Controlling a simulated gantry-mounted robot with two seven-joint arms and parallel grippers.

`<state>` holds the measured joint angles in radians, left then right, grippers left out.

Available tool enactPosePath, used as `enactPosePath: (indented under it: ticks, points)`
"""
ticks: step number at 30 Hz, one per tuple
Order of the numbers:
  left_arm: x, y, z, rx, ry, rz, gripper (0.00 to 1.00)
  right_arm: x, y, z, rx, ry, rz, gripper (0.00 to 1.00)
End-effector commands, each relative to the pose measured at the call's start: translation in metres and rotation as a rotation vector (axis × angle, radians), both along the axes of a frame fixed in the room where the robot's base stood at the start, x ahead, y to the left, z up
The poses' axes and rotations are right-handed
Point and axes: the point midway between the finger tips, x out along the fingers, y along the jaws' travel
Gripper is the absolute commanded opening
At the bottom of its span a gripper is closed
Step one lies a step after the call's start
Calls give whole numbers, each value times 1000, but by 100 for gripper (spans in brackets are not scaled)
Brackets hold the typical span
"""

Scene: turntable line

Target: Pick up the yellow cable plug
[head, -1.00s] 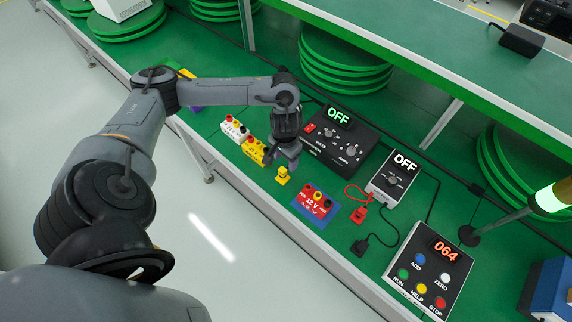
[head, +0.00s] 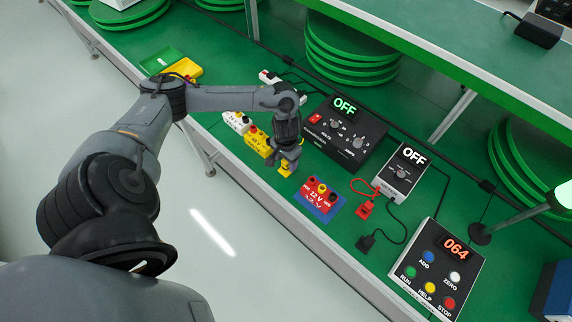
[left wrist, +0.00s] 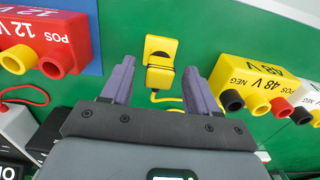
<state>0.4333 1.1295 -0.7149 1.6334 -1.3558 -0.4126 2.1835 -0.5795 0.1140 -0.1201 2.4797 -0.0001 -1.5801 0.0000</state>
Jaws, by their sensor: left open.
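The yellow cable plug (head: 285,170) lies on the green bench, partly covered by my left gripper in the head view. My left gripper (head: 282,162) is over the plug, pointing down. In the wrist view its two fingers (left wrist: 157,75) are spread apart, one on each side of the plug, with green gaps between. Nothing is held. My right gripper is not in view.
The yellow 48 V block (head: 257,142) stands just left of the plug, the red 12 V block (head: 318,195) on a blue plate to its right. A red plug (head: 365,209), a black plug (head: 366,242) and control boxes (head: 403,172) lie further right. Bare bench surrounds the plug.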

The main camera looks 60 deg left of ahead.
Motion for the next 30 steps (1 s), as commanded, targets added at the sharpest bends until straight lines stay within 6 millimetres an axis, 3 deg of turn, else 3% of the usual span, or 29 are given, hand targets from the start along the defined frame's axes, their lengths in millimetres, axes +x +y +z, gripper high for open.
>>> enactPosePath:
  ticks: [10, 20, 30]
  points:
    - [0, 0, -6, 0, 0, 0, 60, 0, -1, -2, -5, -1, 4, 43]
    - [0, 0, -6, 0, -1, 0, 10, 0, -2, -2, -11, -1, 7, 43]
    - [1, 0, -3, 0, -1, -1, 9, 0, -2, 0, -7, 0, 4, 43]
